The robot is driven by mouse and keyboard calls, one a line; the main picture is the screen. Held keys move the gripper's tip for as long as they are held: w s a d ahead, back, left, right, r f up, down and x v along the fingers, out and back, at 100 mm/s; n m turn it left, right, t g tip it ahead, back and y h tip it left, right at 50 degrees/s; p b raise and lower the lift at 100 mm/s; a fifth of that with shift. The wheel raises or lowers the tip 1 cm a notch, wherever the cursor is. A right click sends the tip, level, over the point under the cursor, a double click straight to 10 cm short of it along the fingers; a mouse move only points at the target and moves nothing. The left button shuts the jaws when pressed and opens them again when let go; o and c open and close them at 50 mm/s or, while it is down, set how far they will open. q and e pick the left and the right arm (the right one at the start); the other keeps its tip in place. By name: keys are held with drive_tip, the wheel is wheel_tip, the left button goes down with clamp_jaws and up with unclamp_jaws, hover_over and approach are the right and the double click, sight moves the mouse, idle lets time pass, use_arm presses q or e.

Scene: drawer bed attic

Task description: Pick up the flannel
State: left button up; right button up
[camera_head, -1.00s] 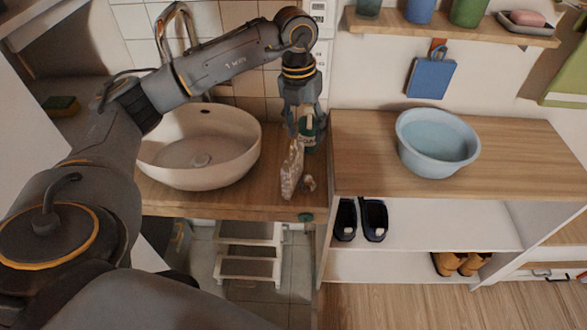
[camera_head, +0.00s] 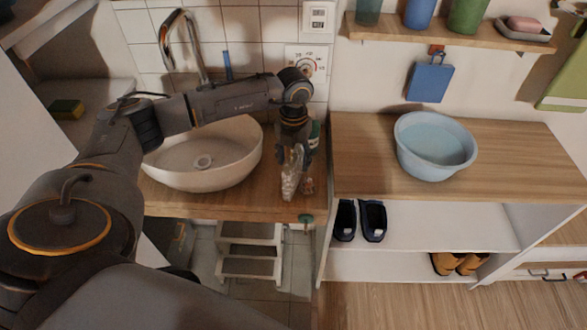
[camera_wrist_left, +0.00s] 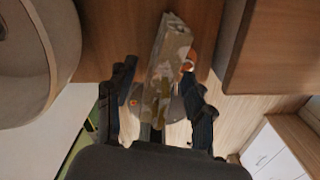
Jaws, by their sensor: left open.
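The flannel (camera_head: 289,186) looks like a folded, patterned beige-and-white cloth, standing narrow near the front edge of the wooden counter right of the basin. In the left wrist view the flannel (camera_wrist_left: 168,62) lies between the two spread fingers. My left gripper (camera_head: 293,164) points down over the flannel, open, with its fingers on either side of it. The left gripper also shows in the wrist view (camera_wrist_left: 158,90). I cannot tell whether the fingers touch the cloth. The gripper hides the flannel's upper part in the head view. My right gripper is not in view.
A small orange-and-white item (camera_head: 308,185) stands close to the flannel's right. A green bottle (camera_head: 315,132) is behind the gripper. The white basin (camera_head: 205,165) is to the left. The higher wooden cabinet (camera_head: 360,150) with a blue tub (camera_head: 434,150) is to the right.

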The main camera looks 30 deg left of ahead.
use_arm(q)
drive_tip(key=shift+f, duration=0.95)
drive_tip(key=shift+c, duration=0.4)
clamp_jaws()
drive_tip(key=shift+r, duration=0.15)
